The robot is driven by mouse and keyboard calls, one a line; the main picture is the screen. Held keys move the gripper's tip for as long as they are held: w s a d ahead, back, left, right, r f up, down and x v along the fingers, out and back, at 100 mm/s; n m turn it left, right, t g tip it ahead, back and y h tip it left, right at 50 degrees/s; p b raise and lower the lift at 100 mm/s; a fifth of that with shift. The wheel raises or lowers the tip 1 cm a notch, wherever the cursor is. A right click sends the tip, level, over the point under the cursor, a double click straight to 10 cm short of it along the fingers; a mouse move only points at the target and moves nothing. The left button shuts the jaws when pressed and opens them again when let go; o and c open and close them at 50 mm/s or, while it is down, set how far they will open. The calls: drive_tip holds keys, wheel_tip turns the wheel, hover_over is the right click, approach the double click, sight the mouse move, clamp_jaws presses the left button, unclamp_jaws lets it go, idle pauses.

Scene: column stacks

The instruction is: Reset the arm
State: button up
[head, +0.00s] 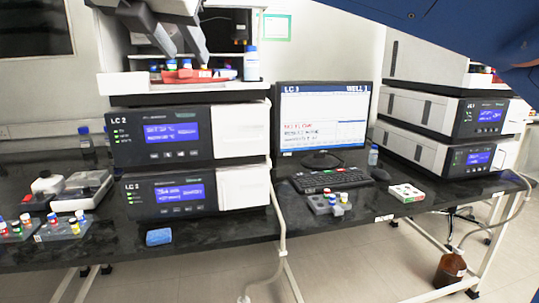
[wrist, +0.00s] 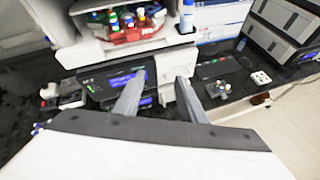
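My gripper (head: 186,57) is at the upper left in the head view, in front of the open top of the LC 2 stack. Its two grey fingers point down and stand apart with nothing between them. In the wrist view my gripper (wrist: 164,82) also shows both fingers spread. Beyond them is a red tray (wrist: 128,32) with several coloured-cap vials; the same red tray (head: 195,76) is just beneath the fingertips in the head view. Whether they touch cannot be told.
The LC 2 stack (head: 160,137) stands on the dark bench, with a white blue-capped bottle (head: 251,65) on top. A monitor (head: 322,115) and keyboard (head: 330,180) are right of it. Another stack (head: 440,130) stands further right. Vial racks (head: 60,228) sit at left.

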drive_tip(key=w+d+f+m+g+h, duration=0.1)
drive_tip(key=w+d+f+m+g, duration=0.2)
drive_tip(key=d+f+m, duration=0.7)
drive_tip(key=w+d+f+m+g+h, duration=0.15)
drive_tip(key=d+f+m, duration=0.25)
drive_tip(key=d+f, duration=1.1)
drive_tip(key=s+d+f+m+g+y, duration=0.1)
drive_tip(key=s+d+f+m, duration=0.6)
drive_tip(key=f, duration=0.5)
drive_tip(key=s+d+f+m+g+y, duration=0.1)
drive_tip(key=s+d+f+m+g, duration=0.1)
drive_tip(key=s+d+f+m, duration=0.6)
drive_tip(key=d+f+m, duration=0.3)
drive_tip(key=f+m, duration=0.1)
drive_tip(key=shift+y, duration=0.35)
